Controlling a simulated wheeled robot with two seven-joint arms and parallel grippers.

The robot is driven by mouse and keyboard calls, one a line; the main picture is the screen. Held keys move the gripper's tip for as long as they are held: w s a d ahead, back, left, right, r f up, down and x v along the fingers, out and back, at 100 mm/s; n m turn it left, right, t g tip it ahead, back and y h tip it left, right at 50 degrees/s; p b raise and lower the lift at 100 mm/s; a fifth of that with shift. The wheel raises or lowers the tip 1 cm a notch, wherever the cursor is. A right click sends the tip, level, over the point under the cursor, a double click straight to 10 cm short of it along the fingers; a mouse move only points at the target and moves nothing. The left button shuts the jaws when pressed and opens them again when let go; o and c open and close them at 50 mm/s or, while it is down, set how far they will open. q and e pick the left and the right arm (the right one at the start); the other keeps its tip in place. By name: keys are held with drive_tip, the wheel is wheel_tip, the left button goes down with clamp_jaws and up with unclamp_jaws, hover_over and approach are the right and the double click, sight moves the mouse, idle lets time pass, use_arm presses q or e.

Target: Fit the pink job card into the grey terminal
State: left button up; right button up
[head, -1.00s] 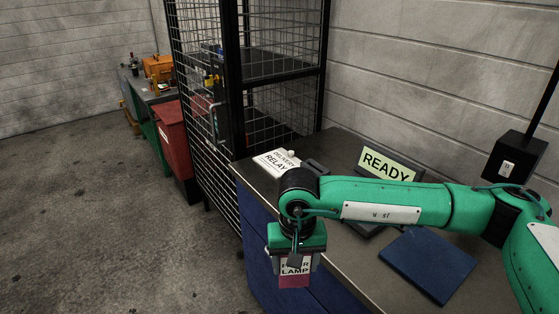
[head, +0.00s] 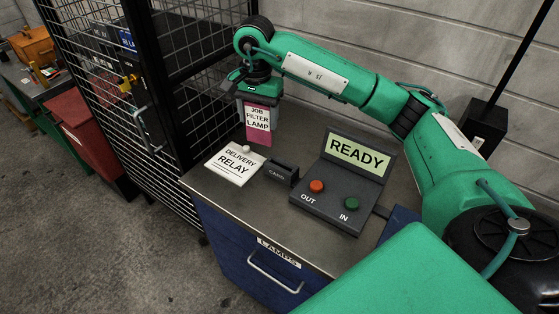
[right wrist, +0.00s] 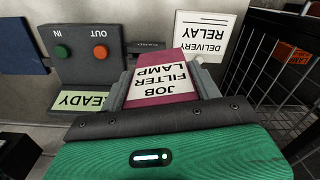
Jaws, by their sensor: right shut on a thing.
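The pink job card (head: 257,138), with a white label reading JOB FILTER LAMP, hangs upright from my right gripper (head: 259,100), which is shut on its upper end. The right wrist view also shows the card (right wrist: 160,97) between the fingers. The grey terminal (head: 327,212) stands on the bench with a READY screen (head: 357,152), a red OUT button and a green IN button. Its dark block marked CARD (head: 283,173) sits at its left. In the head view the card is above and behind this block, apart from it. My left gripper is out of view.
A white DELIVERY RELAY card (head: 235,164) lies on the bench left of the CARD block. A wire-mesh cage (head: 110,85) stands close at the left, and a wall is behind. The front of the bench top (head: 255,218) is clear.

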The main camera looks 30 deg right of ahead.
drive_tip(key=d+r+m+p, duration=0.2)
drive_tip(key=d+r+m, duration=0.15)
drive_tip(key=d, duration=0.35)
drive_tip(key=shift+n, duration=0.45)
drive_tip(key=f+p, duration=0.3)
drive_tip(key=f, duration=0.6)
drive_tip(key=f+p, duration=0.3)
drive_tip(key=f, duration=0.7)
drive_tip(key=shift+s+a+f, duration=0.15)
drive_tip(key=shift+s+a, duration=0.05)
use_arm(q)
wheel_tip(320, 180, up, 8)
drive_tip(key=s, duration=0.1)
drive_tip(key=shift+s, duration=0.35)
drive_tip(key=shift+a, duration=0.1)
use_arm(e)
drive_tip(key=shift+f, duration=0.1)
drive_tip(key=shift+f+b, duration=0.15)
drive_tip(key=shift+b, duration=0.2)
drive_tip(key=o, duration=1)
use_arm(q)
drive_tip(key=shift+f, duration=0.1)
